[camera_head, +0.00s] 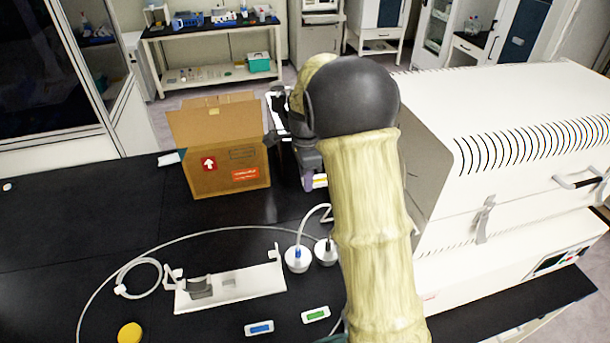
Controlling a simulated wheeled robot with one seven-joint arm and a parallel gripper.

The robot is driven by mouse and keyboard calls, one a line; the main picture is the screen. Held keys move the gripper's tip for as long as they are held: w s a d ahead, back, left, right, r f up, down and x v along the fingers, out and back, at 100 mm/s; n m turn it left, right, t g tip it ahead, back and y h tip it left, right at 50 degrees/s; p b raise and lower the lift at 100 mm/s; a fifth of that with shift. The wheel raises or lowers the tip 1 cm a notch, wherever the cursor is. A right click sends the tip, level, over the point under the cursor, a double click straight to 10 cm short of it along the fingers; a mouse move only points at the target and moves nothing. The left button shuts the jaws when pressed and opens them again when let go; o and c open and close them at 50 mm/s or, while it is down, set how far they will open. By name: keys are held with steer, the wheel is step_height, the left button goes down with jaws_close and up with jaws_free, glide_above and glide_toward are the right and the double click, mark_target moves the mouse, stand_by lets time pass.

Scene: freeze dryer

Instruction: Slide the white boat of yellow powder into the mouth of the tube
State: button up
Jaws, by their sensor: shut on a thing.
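My gripper (309,178) hangs beyond the dark joint of my arm, right of the cardboard box, and is partly hidden by the arm. Its fingers look purple-grey and are shut on a small white piece with a yellow strip, which appears to be the white boat of yellow powder (321,181). Only a short end of the boat shows; the rest is behind my sleeved arm. I cannot make out the tube or its mouth; my arm covers the area left of the furnace.
An open cardboard box (215,150) stands close left of my gripper. A large white furnace (530,130) fills the right. A white stand (260,285), two white round pieces with a hose, and small blue and green items lie in front. The black bench at left is mostly clear.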

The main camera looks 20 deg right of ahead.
steer(key=shift+d, duration=0.1)
stand_by(0.4)
steer(key=shift+d+f, duration=0.1)
steer(key=shift+d, duration=1.8)
steer(key=shift+d+p, duration=0.1)
steer(key=shift+p, duration=0.2)
steer(key=shift+d+f, duration=0.1)
steer(key=shift+d, duration=1.35)
steer(key=o, duration=0.9)
steer(key=shift+p, duration=0.35)
steer(key=shift+r+p, duration=1.05)
steer(key=shift+r, duration=0.4)
